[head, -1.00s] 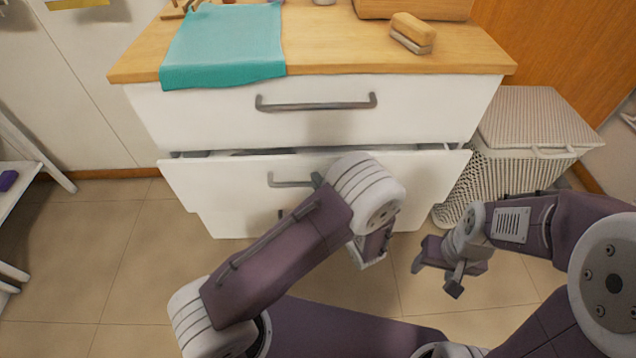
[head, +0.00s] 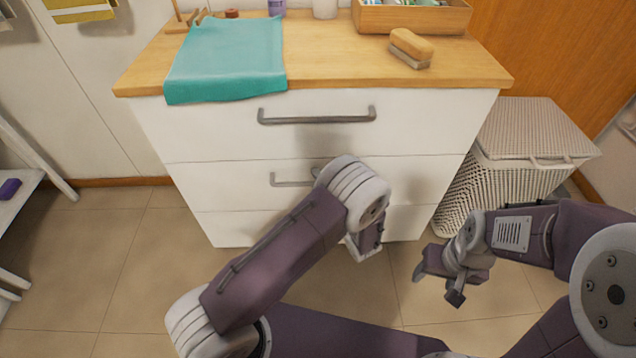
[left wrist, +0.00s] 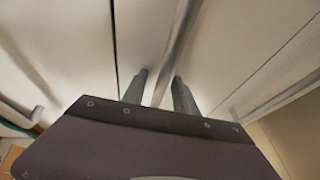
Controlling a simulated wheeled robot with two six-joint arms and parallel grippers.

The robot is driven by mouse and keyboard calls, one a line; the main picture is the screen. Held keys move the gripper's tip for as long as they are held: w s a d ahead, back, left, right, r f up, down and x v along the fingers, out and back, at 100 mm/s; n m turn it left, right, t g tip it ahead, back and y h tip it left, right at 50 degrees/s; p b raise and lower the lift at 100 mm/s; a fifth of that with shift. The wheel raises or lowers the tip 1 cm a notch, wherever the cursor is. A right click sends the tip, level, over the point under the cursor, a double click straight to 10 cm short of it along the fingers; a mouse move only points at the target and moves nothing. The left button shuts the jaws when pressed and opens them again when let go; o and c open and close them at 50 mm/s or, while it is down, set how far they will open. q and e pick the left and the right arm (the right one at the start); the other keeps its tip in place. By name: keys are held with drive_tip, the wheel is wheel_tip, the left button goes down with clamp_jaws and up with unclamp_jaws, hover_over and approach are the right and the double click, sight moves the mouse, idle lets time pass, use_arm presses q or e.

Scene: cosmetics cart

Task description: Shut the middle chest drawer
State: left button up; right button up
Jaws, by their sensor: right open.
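The middle drawer (head: 235,186) of the white chest is flush with the drawers above and below, with no gap seen in the head view. Its grey bar handle (head: 288,183) is partly hidden behind my left arm. In the left wrist view, a bar handle (left wrist: 183,32) runs between the two fingers of my left gripper (left wrist: 160,84). The fingers stand apart with the bar between them; whether they grip it I cannot tell. In the head view my left wrist hides these fingers. My right gripper (head: 438,284) is open and empty, in front of the chest's lower right.
The wooden top (head: 330,75) carries a teal cloth (head: 225,58), a brush (head: 411,47) and a wooden box (head: 415,19). A wicker hamper (head: 530,130) stands close at the right. A white shelf (head: 20,190) is at the far left. The floor left of the chest is clear.

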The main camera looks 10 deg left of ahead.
use_arm(q)
drive_tip(key=shift+s+d+r, duration=0.15)
drive_tip(key=shift+s+d, duration=0.05)
drive_tip(key=shift+s, duration=0.05)
drive_tip(key=p+v, duration=0.3)
drive_tip(key=v, duration=0.5)
drive_tip(key=shift+s+p, duration=0.2)
drive_tip(key=shift+p, duration=0.15)
drive_tip(key=shift+d, duration=0.1)
